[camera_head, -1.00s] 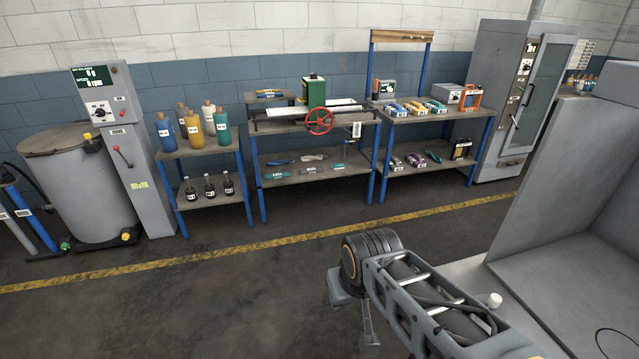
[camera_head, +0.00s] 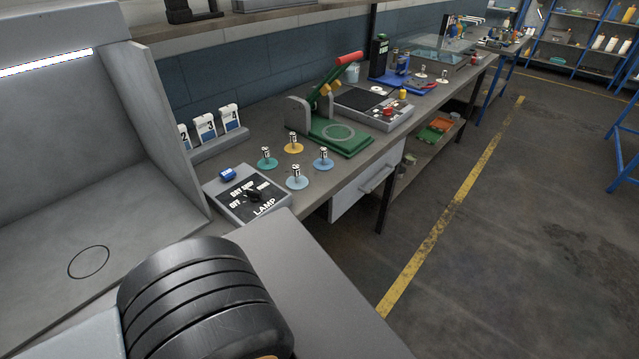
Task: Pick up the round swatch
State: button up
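Several small round discs, each with a labelled knob standing on it, sit on the grey bench top: a teal disc (camera_head: 267,163), a yellow disc (camera_head: 293,148), a blue disc (camera_head: 323,163) and a light blue disc (camera_head: 297,182). I cannot tell which of these, if any, is the round swatch. Behind them stands a green press (camera_head: 342,137) with a raised red-tipped lever and a pale ring marked on its base. My gripper is not in view; only a dark ribbed part of my arm fills the lower left.
A lamp control box (camera_head: 247,193) stands at the bench's front edge, left of the discs. A grey booth (camera_head: 62,240) with a circle on its floor is at left. Numbered cards (camera_head: 206,127) stand behind. A grey device (camera_head: 372,108) is beyond the press. Floor at right is clear.

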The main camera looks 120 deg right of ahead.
aim_at(297, 182)
jog(key=z, duration=4.3)
jog(key=k, duration=0.45)
jog(key=z, duration=1.2)
jog(key=i, duration=1)
jog(key=u, duration=2.1)
